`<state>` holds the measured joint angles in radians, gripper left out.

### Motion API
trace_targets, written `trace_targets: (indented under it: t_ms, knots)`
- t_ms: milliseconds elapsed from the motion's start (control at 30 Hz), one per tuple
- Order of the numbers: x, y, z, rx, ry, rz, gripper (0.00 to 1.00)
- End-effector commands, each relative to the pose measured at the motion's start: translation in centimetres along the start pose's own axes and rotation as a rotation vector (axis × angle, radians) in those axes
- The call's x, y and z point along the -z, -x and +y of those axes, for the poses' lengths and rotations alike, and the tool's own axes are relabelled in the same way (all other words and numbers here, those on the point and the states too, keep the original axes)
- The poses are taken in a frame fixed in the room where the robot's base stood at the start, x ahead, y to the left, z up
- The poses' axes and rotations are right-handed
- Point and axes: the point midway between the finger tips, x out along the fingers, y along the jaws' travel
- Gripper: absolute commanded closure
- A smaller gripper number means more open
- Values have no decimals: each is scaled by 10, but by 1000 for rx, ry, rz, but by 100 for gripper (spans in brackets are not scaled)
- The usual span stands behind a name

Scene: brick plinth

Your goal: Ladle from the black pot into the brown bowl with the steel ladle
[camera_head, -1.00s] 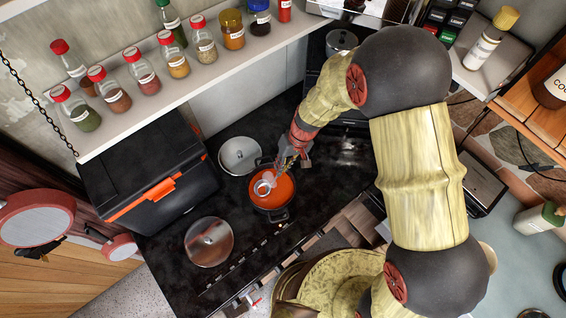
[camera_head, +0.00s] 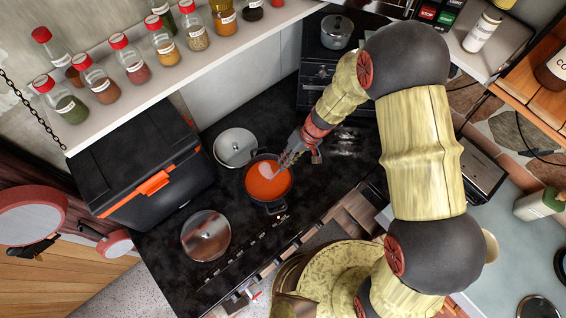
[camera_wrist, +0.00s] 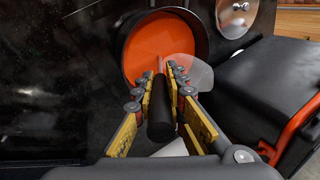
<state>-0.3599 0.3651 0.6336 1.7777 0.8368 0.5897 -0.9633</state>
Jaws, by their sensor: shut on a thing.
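The black pot (camera_head: 276,207) stands on the dark counter, full of orange-red soup (camera_head: 268,184). In the wrist view the pot (camera_wrist: 203,42) is at the top, its soup (camera_wrist: 150,45) bright orange. My gripper (camera_head: 286,160) reaches over the pot's upper right rim. In the wrist view my gripper (camera_wrist: 164,78) is shut on the ladle's black handle (camera_wrist: 160,112), whose thin shaft (camera_wrist: 160,66) points to the soup. The ladle's bowl end is hard to make out; a pale patch shows on the soup in the head view. I cannot make out the brown bowl.
A steel lid (camera_head: 206,236) lies left of the pot, and another round steel piece (camera_head: 234,147) lies behind it. A black cooler box (camera_head: 140,160) with an orange latch stands at left. A shelf of jars (camera_head: 160,75) runs above. Dark counter is clear right of the pot.

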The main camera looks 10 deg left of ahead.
Motion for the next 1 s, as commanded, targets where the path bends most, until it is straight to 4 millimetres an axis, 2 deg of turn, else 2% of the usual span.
trace_targets:
  t_ms: [333, 433, 1000]
  knots:
    - [-3, -6, 25, 108, 2, 24, 100]
    - [-2, 6, 17, 104, 7, 23, 100]
    - [-2, 43, 0, 103, 6, 21, 100]
